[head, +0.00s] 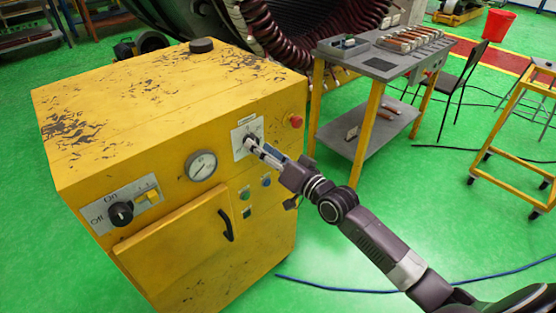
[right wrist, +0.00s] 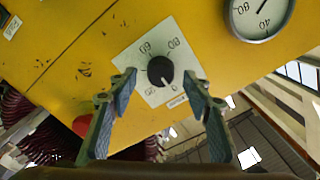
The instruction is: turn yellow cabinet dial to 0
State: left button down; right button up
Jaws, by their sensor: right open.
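The yellow cabinet (head: 120,90) stands at the left in the head view. Its dial is a round black knob (right wrist: 160,70) on a white scale plate (head: 240,130), mostly hidden behind my gripper in the head view. In the right wrist view the picture is upside down; the numbers 60 and 80 show above the knob, and a light mark shows on its lower side. My right gripper (right wrist: 160,84) is open, with one finger on each side of the knob. A gap shows between each fingertip and the knob. My left gripper is not in view.
A round gauge (head: 201,166), a red button (head: 296,121) and an On/Off switch (head: 121,213) are on the same cabinet front. A grey workbench (head: 380,65) stands to the right.

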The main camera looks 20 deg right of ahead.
jog(key=v, duration=1)
jog(key=shift+w, duration=0.1)
